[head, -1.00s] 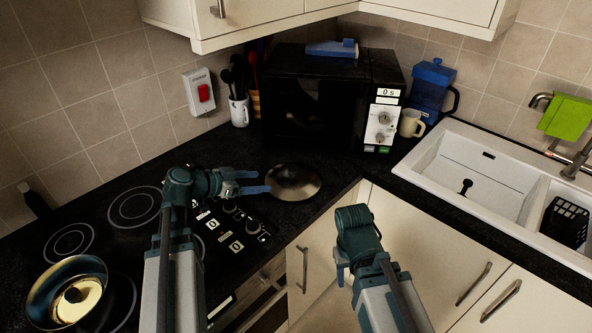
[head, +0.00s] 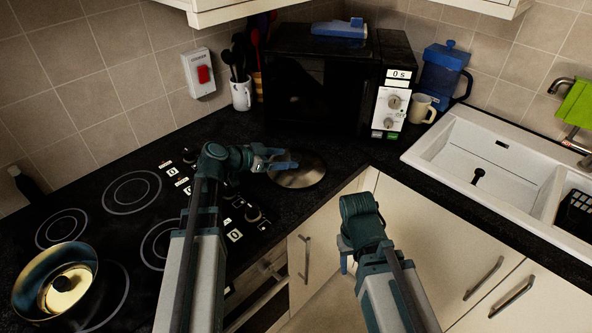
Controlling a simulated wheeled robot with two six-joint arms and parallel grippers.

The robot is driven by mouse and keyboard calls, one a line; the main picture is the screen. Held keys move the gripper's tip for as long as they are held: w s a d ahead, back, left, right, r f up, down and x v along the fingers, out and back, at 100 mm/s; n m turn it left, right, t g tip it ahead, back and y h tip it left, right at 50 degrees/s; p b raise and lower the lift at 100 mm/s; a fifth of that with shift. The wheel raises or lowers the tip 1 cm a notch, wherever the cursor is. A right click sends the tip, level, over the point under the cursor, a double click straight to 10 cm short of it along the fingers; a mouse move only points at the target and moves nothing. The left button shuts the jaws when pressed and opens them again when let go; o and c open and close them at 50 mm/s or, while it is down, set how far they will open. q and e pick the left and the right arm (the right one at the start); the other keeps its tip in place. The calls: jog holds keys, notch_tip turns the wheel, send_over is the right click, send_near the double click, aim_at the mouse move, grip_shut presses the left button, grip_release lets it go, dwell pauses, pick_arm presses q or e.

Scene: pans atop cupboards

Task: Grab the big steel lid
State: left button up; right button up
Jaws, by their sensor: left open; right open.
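A round, shiny steel lid (head: 299,176) lies on the black counter in front of the microwave, in the head view. My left gripper (head: 284,160) is open and reaches in from the left over the lid's far left part; its fingers cover some of the lid. I cannot tell if they touch it. My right gripper (head: 346,262) is low in front of the cupboards, well away from the lid, and is open; its fingers are mostly hidden behind its arm.
The black microwave (head: 320,90) stands behind the steel lid. A utensil mug (head: 241,95), a beige cup (head: 421,109) and a blue jug (head: 441,75) stand nearby. The sink (head: 470,150) is at right.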

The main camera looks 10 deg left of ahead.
aim_at(294, 155)
pick_arm(q)
jog(key=shift+b+x, duration=0.95)
jog(key=shift+x, duration=1.45)
jog(key=shift+w+d, duration=0.15)
jog(key=shift+w, duration=0.3)
grip_shut()
